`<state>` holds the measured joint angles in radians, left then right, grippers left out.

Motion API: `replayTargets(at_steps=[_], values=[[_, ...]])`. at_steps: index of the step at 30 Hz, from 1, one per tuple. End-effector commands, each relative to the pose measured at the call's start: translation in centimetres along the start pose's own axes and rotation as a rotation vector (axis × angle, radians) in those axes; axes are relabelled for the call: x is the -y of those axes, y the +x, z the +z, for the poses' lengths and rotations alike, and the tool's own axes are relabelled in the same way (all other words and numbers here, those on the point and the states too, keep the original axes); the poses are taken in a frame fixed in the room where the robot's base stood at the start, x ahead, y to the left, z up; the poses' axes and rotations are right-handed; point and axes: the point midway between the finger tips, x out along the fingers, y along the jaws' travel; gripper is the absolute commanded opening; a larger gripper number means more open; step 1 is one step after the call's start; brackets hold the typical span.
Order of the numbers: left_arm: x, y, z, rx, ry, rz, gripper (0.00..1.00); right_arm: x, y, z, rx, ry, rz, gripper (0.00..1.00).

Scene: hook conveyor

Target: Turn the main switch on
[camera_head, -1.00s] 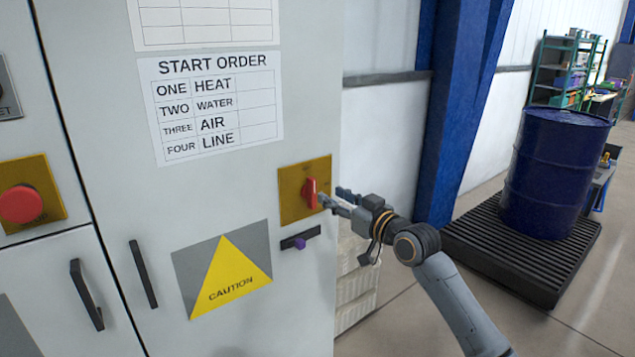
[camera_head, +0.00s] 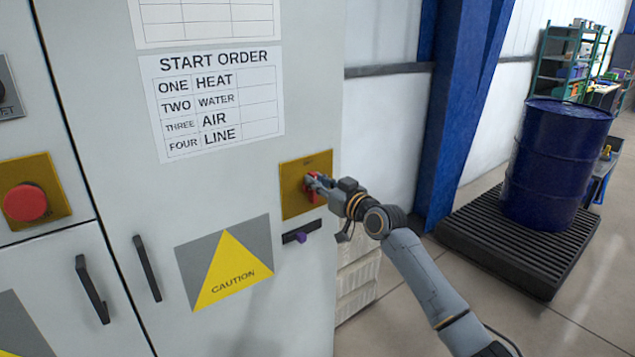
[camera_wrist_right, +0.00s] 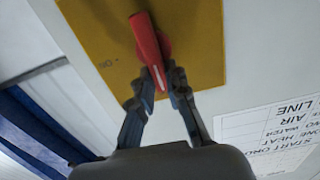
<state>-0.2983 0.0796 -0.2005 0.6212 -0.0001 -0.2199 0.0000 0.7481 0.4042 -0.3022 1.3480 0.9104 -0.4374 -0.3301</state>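The main switch is a red rotary handle (camera_head: 313,188) on a yellow plate (camera_head: 292,206) on the grey cabinet door. My right gripper (camera_head: 314,183) is at the handle and partly hides it in the head view. In the right wrist view, the red handle (camera_wrist_right: 147,45) runs down between the two fingertips of my right gripper (camera_wrist_right: 162,82). The fingers lean inward and close in on both sides of its near end. Faint lettering shows on the plate at the left of the handle. My left gripper is not in view.
A small black latch with a purple part (camera_head: 301,235) sits just below the switch plate. A red push button (camera_head: 25,203) is at the far left. A blue post (camera_head: 462,110) and a blue drum (camera_head: 553,165) stand to the right, beyond open floor.

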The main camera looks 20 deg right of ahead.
Motion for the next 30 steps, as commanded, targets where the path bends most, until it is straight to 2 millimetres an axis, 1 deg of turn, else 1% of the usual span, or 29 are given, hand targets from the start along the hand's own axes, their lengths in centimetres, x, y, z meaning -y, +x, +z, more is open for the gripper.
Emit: replayTargets(at_steps=[8,14,20,30], values=[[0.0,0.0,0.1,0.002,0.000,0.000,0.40,0.0,0.0,0.0,0.001,0.004,0.000,0.00],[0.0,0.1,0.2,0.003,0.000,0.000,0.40,-0.2,0.0,0.0,0.000,0.055,0.000,0.00],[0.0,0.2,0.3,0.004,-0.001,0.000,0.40,-0.4,0.0,0.1,0.000,0.179,0.000,0.00],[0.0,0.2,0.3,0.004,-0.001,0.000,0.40,-1.2,0.0,0.3,0.000,0.491,0.000,0.00]])
